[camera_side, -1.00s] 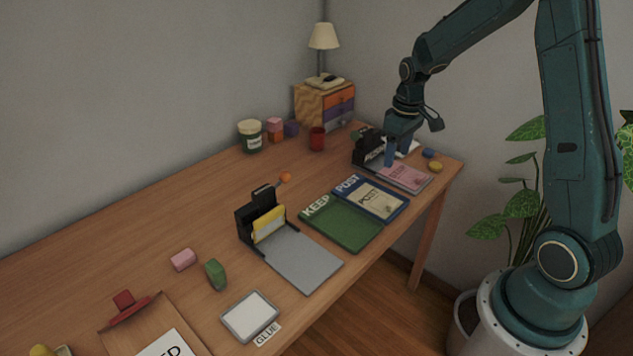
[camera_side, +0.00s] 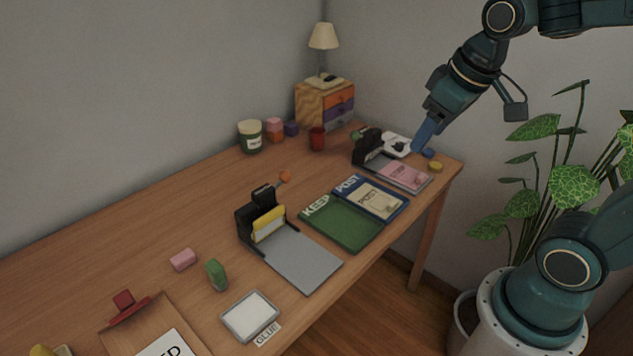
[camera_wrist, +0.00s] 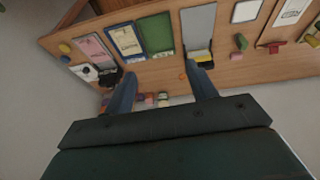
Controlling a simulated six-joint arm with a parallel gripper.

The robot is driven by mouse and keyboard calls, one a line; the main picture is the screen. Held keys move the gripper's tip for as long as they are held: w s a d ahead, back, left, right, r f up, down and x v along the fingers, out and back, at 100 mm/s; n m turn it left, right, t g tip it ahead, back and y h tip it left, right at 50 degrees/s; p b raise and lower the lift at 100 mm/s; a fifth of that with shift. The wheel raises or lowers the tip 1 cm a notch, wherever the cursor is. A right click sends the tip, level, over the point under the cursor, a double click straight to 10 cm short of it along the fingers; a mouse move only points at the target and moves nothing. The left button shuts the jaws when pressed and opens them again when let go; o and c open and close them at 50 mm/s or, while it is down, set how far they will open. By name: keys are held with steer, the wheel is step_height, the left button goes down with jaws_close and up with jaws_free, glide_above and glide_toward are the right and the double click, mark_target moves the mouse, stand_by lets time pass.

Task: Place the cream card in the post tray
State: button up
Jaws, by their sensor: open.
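The cream card (camera_side: 378,202), printed POST, lies flat inside the blue post tray (camera_side: 403,213). In the wrist view the cream card (camera_wrist: 127,41) also lies within the blue tray's rim. My gripper (camera_side: 422,140) is raised at the right, above and beyond the far end of the desk, apart from the card. In the wrist view my gripper (camera_wrist: 163,84) has its two fingers wide apart with nothing between them.
The green KEEP tray (camera_side: 343,226) is empty beside the post tray. A pink card (camera_side: 405,176) lies at the far black holder (camera_side: 367,146). A red cup (camera_side: 317,139) stands behind.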

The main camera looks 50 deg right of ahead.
steer(key=s+a+t, duration=0.1)
steer(key=s+a, duration=0.2)
steer(key=s, duration=0.5)
steer(key=shift+a+r+y, duration=0.2)
steer(key=shift+r+y, duration=0.1)
steer(key=shift+r, duration=0.15)
steer(key=shift+w, duration=0.1)
stand_by(0.7)
